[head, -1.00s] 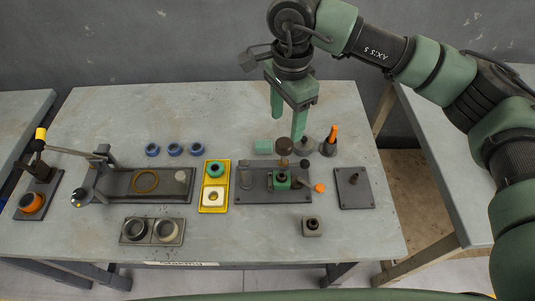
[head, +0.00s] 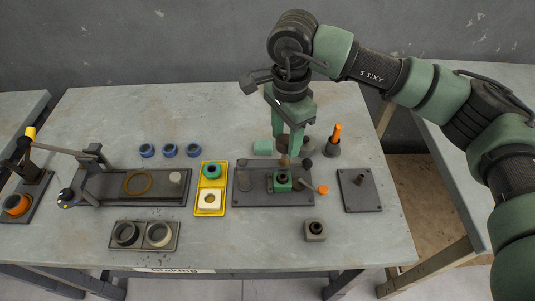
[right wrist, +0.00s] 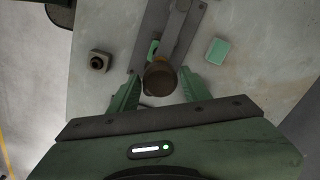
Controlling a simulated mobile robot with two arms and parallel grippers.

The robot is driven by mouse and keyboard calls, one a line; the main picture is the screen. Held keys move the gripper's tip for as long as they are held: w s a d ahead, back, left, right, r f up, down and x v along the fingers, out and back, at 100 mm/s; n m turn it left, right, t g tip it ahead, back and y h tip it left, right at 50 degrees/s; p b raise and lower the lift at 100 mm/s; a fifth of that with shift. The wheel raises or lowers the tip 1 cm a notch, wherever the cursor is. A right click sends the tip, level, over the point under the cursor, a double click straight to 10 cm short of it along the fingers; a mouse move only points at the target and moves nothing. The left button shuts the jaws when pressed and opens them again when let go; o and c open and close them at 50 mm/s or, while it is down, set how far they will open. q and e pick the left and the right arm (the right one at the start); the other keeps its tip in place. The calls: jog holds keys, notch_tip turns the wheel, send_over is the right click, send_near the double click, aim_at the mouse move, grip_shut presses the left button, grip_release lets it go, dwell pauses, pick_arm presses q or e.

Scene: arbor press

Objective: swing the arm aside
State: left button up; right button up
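My right gripper (head: 288,150) is open and points down over the dark press fixture plate (head: 245,198) in the middle of the table. In the right wrist view its two fingers (right wrist: 160,92) stand apart, on either side of a round brown knob (right wrist: 160,78). I see no clear contact with it. The grey arm (right wrist: 177,30) runs up from the knob over the plate in that view. A green block (head: 282,181) sits on the plate below. A rod with an orange tip (head: 323,190) sticks out to the right. My left gripper is not in view.
A yellow tray (head: 209,211) stands left of the plate, and a small plate with a peg (head: 359,189) stands right. A grey block (head: 315,231) is in front. An orange-handled tool (head: 332,145) and a green pad (head: 262,147) are behind.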

jog(key=c, duration=0.5)
jog(key=shift+s, duration=0.2)
